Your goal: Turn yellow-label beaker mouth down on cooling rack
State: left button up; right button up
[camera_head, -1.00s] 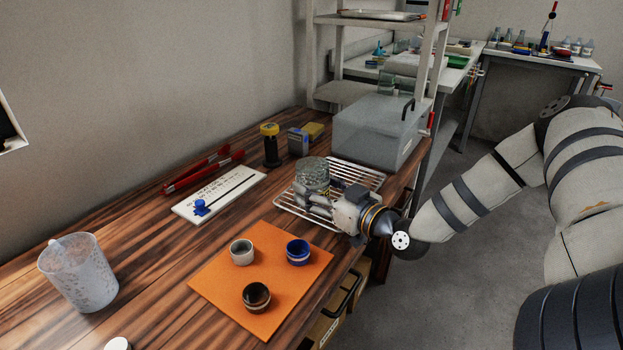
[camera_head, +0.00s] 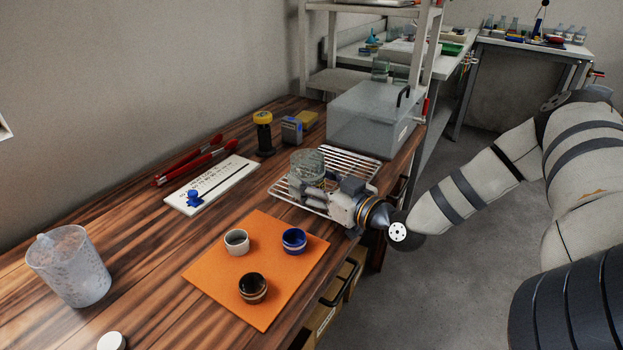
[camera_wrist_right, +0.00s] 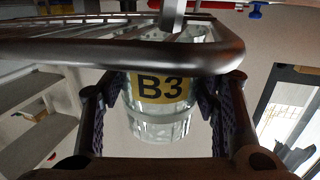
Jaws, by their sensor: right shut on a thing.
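The glass beaker (camera_head: 307,163) is in my right gripper (camera_head: 315,186) at the left part of the wire cooling rack (camera_head: 358,160). In the right wrist view, its yellow label (camera_wrist_right: 163,87) reads B3, between the two fingers of the gripper (camera_wrist_right: 160,105). That view is upside down, with the rack bar (camera_wrist_right: 120,52) at the top; the letters read upright there, so the beaker appears inverted. Its end toward the rack is partly hidden by the bar, and I cannot tell whether it touches the wires. My left gripper is out of view.
An orange mat (camera_head: 204,271) with three small cups lies in front of the rack. A lidded clear box (camera_head: 370,118) stands behind it. A white board (camera_head: 228,180), red tongs (camera_head: 200,160), a yellow-capped bottle (camera_head: 263,134) and a plastic jug (camera_head: 70,267) are to the left.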

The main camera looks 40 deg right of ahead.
jog(key=shift+f, duration=0.15)
jog(key=o, duration=1.4)
jog(key=shift+s+d, duration=0.1)
jog(key=shift+s, duration=0.1)
jog(key=s, duration=0.7)
jog(key=s+r, duration=0.1)
jog(key=s, duration=0.3)
jog(key=shift+s, duration=0.3)
jog(key=shift+f, duration=0.1)
